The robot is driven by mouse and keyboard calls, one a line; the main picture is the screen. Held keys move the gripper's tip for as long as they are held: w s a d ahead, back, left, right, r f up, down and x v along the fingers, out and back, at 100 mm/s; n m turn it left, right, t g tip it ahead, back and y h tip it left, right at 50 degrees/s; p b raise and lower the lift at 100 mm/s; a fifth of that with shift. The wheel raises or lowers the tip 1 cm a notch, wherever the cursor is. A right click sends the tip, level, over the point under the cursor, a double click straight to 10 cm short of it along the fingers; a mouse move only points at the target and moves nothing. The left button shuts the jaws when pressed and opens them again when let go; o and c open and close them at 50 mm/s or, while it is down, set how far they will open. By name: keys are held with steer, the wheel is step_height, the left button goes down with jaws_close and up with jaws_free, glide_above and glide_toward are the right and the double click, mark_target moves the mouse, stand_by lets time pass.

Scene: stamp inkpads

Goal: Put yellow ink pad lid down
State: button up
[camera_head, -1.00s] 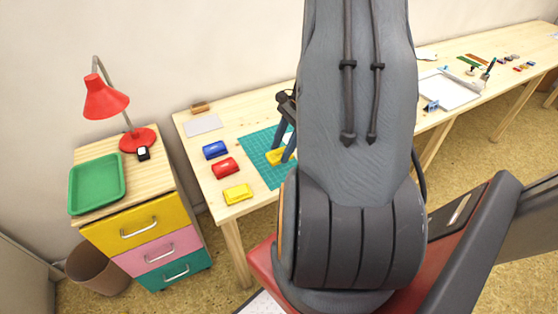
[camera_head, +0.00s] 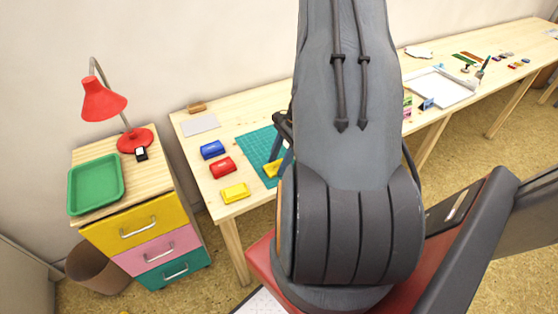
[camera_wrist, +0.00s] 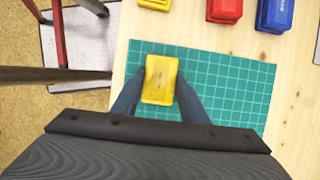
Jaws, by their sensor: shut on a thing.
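My gripper (camera_wrist: 159,84) is shut on the yellow ink pad lid (camera_wrist: 160,74), with one finger along each side of it. In the wrist view the lid is over the green cutting mat; whether it touches the mat I cannot tell. In the head view the lid (camera_head: 271,170) shows at the mat's near part, partly hidden by my arm. The yellow ink pad (camera_head: 235,193) sits on the bare wood near the table's front left corner, and it also shows at the top edge of the wrist view (camera_wrist: 155,4).
The red ink pad (camera_head: 223,167) and blue ink pad (camera_head: 213,149) stand in a row behind the yellow one. The green mat (camera_wrist: 232,84) is clear around the lid. A grey sheet (camera_head: 200,124) lies at the back left. My arm hides the table's middle.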

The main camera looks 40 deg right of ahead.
steer(key=o, duration=1)
steer(key=shift+f, duration=0.1)
steer(key=shift+o, duration=0.2)
steer(key=b+v, duration=0.3)
steer(key=v, duration=0.9)
steer(key=a+r+n+h, duration=0.2)
steer(key=a+r+n, duration=0.2)
steer(key=a+n, duration=0.6)
steer(key=s+a+r+n+h, duration=0.1)
steer(key=a+r+n, duration=0.3)
steer(key=a+n, duration=0.6)
steer(key=shift+s+a+n+h, duration=0.25)
steer(key=shift+a+h, duration=0.45)
steer(key=shift+a, duration=4.1)
steer(key=shift+r, duration=0.1)
